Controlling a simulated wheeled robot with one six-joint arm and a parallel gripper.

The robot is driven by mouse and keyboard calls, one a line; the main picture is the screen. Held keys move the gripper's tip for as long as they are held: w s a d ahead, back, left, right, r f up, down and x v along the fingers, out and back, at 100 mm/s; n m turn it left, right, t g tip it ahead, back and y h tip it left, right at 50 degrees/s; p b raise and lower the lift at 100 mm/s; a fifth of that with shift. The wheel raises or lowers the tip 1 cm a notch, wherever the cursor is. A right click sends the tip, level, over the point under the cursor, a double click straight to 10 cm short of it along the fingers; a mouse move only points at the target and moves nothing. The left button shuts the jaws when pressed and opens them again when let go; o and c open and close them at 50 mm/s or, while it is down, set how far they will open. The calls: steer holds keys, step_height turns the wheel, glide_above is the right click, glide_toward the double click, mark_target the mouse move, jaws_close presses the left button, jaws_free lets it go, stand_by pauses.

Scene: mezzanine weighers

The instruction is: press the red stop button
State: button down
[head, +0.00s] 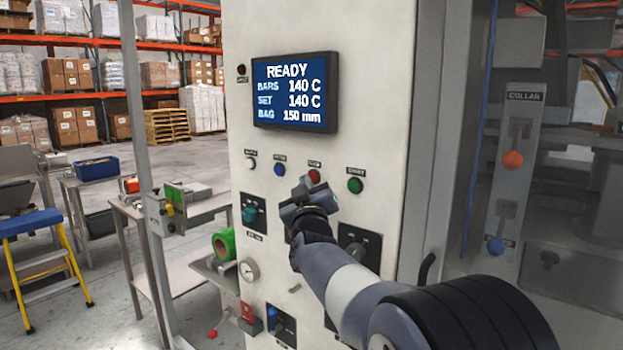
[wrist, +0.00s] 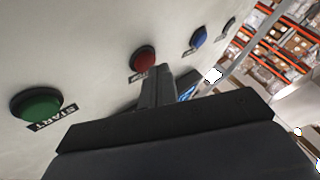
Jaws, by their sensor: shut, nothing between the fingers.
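The red stop button (head: 314,176) is on the white control panel (head: 330,30), in a row of buttons below the display. In the wrist view the red button (wrist: 142,60) is just beyond my fingertips, with its label partly hidden by them. My gripper (head: 305,186) is shut and empty, pointing up at the panel just below and left of the red button. In the wrist view my gripper (wrist: 156,72) ends close to the button's lower right edge. I cannot tell whether it touches the button.
A green START button (head: 355,186) is to the right; it also shows in the wrist view (wrist: 38,104). A blue button (head: 279,169) and a white one (head: 251,163) are to the left. The display (head: 295,92) reads READY. A dark knob plate (head: 358,246) is below.

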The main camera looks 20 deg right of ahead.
steer(key=shift+s+a, duration=0.25)
steer(key=shift+a, duration=0.1)
steer(key=shift+s+a+p, duration=0.35)
steer(key=shift+s+a, duration=0.4)
steer(key=shift+a, duration=0.3)
steer(key=shift+s+a+p, duration=0.3)
steer(key=shift+s+a, duration=0.4)
steer(key=shift+a, duration=0.3)
steer(key=shift+d, duration=0.15)
steer(key=s+a+p, duration=0.2)
steer(key=a, duration=0.1)
steer(key=shift+s+a, duration=0.15)
steer(key=shift+a, duration=0.05)
steer(key=shift+d, duration=0.1)
